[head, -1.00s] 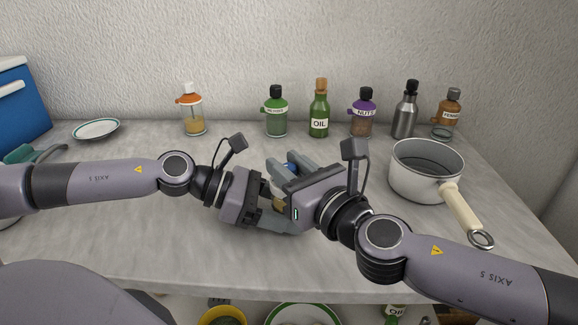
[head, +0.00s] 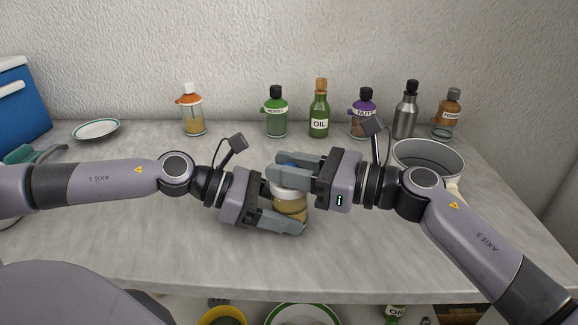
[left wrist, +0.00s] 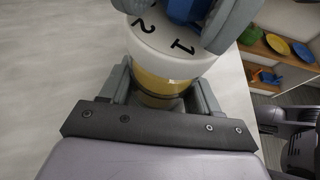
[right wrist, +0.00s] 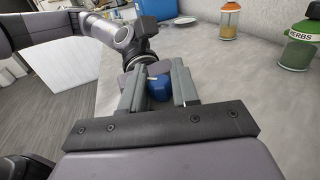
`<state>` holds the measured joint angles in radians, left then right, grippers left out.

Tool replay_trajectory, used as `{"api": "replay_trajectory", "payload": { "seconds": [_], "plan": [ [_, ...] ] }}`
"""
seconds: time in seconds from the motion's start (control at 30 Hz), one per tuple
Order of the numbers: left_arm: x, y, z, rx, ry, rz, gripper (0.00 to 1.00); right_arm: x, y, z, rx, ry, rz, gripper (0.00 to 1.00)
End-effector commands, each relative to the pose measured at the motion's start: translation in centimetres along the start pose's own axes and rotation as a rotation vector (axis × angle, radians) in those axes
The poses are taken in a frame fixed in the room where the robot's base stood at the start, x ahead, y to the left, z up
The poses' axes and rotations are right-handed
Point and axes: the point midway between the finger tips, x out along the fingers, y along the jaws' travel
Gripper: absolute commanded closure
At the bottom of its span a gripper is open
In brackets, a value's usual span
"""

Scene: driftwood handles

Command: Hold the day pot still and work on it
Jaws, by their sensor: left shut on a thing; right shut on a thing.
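The day pot (head: 291,209) is a small round jar with a tan body and a white top ring. Black numerals 1 and 2 show on the ring (left wrist: 160,48) in the left wrist view. A blue knob (right wrist: 159,88) stands on top of it. My left gripper (head: 296,222) is shut around the pot's body, low down, from the left. My right gripper (head: 276,168) is above it, coming from the right, shut on the blue knob. The fingers hide most of the knob and part of the ring in the head view.
A white saucepan (head: 428,155) stands at the right, partly behind my right arm. Several jars and bottles, including the oil bottle (head: 319,115), line the wall. A plate (head: 97,129) lies at back left. The counter's front middle (head: 190,245) is clear.

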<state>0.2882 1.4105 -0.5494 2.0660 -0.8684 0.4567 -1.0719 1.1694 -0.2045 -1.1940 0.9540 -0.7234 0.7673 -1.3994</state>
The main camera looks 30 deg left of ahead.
Motion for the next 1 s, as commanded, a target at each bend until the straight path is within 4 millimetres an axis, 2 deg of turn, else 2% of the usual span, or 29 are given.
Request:
{"api": "replay_trajectory", "payload": {
  "seconds": [0.4,0.97,1.0],
  "plan": [
    [0.08,-0.31,0.04,0.005,0.000,-0.009,0.77,0.03,-0.08,0.05,0.001,-0.001,0.121,1.00],
    [0.07,-0.26,0.06,0.004,-0.001,-0.007,0.77,-0.04,0.01,0.03,0.002,-0.003,0.142,1.00],
    [0.07,-0.26,0.06,0.004,-0.001,-0.007,0.77,-0.04,0.01,0.04,0.002,-0.003,0.142,0.67]
  ]
}}
